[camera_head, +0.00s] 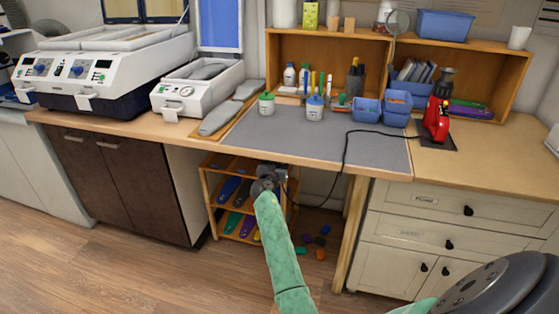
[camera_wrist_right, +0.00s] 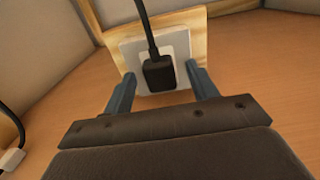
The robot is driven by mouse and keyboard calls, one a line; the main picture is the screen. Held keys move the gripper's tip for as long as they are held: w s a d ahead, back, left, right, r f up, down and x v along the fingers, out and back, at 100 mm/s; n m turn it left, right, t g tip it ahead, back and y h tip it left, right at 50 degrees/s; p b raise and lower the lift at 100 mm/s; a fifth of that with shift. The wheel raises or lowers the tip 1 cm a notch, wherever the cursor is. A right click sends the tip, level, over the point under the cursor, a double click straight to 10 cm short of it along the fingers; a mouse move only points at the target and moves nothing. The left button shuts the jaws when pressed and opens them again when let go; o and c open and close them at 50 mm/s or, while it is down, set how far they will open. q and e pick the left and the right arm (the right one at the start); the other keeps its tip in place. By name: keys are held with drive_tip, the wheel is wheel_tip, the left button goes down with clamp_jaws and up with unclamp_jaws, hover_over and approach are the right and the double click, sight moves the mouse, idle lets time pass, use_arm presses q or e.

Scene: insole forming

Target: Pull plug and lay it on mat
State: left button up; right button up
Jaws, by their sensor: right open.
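In the right wrist view a black plug (camera_wrist_right: 158,74) sits in a pale outlet plate (camera_wrist_right: 131,58) on a wooden board, its cable running upward. My right gripper (camera_wrist_right: 161,84) is open, with one finger on each side of the plug; I cannot tell whether they touch it. In the head view my right gripper (camera_head: 268,180) is below the bench edge, in front of the shelf, and the plug is hidden there. The black cable (camera_head: 346,150) runs from the red device over the grey mat (camera_head: 265,132) and down past the front edge. My left gripper is out of view.
The mat's middle is mostly clear, apart from the cable. Two jars (camera_head: 315,108), blue bins (camera_head: 367,110) and the red device (camera_head: 437,118) stand at the back and right. A small shelf (camera_head: 206,200) with insoles is under the bench. Another cable with a white connector (camera_wrist_right: 12,158) shows at left.

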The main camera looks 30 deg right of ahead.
idle(0.4)
clamp_jaws()
drive_tip(key=shift+b+v, duration=0.65)
drive_tip(key=shift+v, duration=2.3)
drive_tip(key=shift+s+a, duration=0.1)
